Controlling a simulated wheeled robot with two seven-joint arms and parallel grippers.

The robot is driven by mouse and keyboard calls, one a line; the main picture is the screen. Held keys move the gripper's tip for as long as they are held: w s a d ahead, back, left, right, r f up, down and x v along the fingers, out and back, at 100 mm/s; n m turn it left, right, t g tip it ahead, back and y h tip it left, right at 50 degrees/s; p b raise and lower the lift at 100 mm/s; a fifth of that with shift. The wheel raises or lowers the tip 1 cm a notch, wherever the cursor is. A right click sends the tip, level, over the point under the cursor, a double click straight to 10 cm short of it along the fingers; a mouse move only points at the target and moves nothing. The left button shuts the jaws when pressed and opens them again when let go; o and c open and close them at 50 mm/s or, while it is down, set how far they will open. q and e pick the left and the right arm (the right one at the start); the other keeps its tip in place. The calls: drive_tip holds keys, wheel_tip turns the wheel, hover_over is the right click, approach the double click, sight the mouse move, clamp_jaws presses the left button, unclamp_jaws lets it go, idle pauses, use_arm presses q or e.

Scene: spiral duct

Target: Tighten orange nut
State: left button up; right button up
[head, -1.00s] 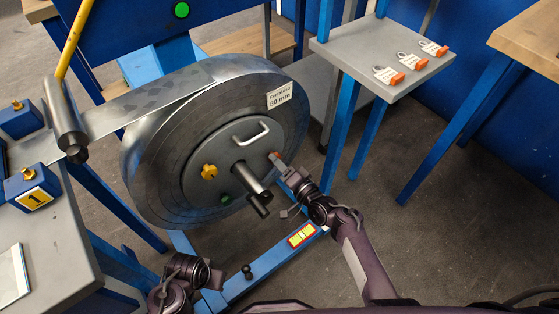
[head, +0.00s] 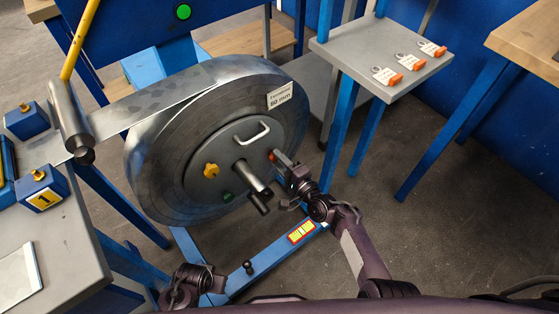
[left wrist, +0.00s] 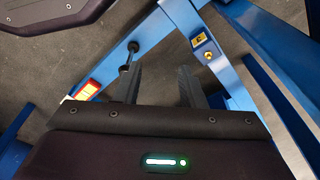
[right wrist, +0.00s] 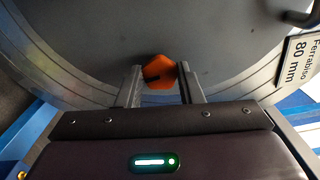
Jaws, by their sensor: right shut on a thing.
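The coil (head: 155,165) carries a yellow knob (head: 211,170), a green nut (head: 227,196), a handle (head: 251,133) and a central shaft (head: 252,177). A blue floor frame (head: 262,265) runs below. A shelf with orange tags (head: 380,55) stands right.

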idle(0.3)
drive_tip(key=o, duration=1)
drive_tip(key=shift+c, duration=0.2)
use_arm(q)
drive_tip(key=f, duration=0.1)
drive_tip(key=s+a+f+p, duration=0.1)
drive_tip(key=f, duration=0.1)
drive_tip(key=s+f+p, duration=0.1)
drive_tip(key=f, duration=0.1)
drive_tip(key=shift+s+a, duration=0.2)
drive_tip(key=shift+a, duration=0.15)
use_arm(e)
drive_tip(key=v, duration=0.7)
drive_tip(key=shift+s+d, duration=0.25)
drive_tip(key=shift+s, duration=0.1)
